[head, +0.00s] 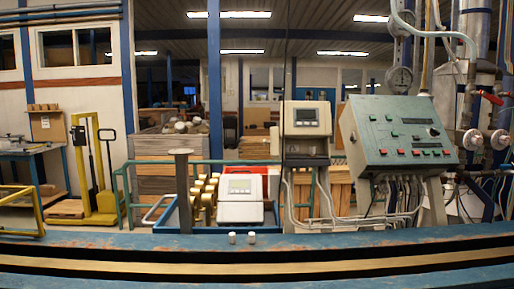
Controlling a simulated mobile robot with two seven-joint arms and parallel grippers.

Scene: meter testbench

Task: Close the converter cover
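Two units with displays could be the converter; I cannot tell which one is meant. One is a beige box (306,119) with a dark display, mounted upright right of centre with cables below it. The other is a white unit (241,199) with a pale greenish display, sitting low in the blue frame near the middle. I cannot make out on either whether a cover stands open or closed. Neither of my grippers is in view.
A sloped green control panel (398,133) with several buttons stands at right, beside pipes and red-handled valves. Brass fittings (204,195) sit left of the white unit. Two small pale cylinders (232,238) stand near the blue bench edge (120,243) in front.

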